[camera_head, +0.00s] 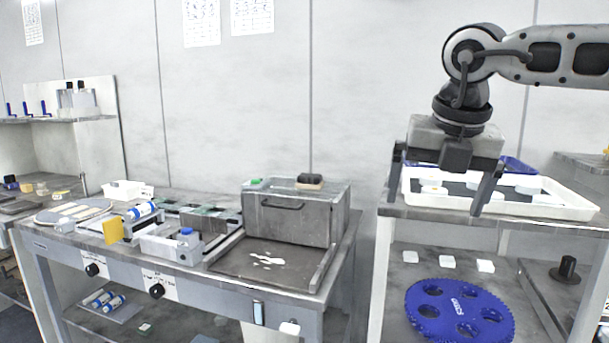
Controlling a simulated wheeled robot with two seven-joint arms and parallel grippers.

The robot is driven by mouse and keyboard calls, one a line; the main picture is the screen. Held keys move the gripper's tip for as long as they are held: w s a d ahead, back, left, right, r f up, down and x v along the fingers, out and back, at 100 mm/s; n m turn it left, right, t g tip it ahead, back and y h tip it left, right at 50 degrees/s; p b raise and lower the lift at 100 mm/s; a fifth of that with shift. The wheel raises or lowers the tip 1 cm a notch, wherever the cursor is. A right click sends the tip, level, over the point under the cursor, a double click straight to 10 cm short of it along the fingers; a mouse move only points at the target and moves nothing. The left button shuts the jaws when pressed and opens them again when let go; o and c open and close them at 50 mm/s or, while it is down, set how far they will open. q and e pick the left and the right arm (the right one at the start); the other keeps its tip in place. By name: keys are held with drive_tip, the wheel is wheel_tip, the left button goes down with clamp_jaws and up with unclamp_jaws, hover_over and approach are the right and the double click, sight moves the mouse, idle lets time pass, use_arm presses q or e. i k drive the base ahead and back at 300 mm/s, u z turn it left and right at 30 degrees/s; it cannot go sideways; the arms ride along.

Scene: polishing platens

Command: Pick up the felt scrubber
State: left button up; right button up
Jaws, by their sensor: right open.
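A small block with a black top and a tan base (310,181) sits on the lid of the grey metal box (296,216); it looks like the felt scrubber. My right gripper (436,200) points down at the right, with its two dark fingers wide apart and nothing held between them. It appears in front of or over the white tray (536,209), well to the right of the block. My left gripper is not in view.
A green-topped pad (253,183) lies on the same box lid. White spill marks (267,259) show on the dark plate in front. Bottles and holders crowd the bench (215,276) to the left. A blue perforated disc (459,309) lies on the lower right shelf.

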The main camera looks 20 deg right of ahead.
sight(306, 180)
drive_tip(key=i, duration=1.75)
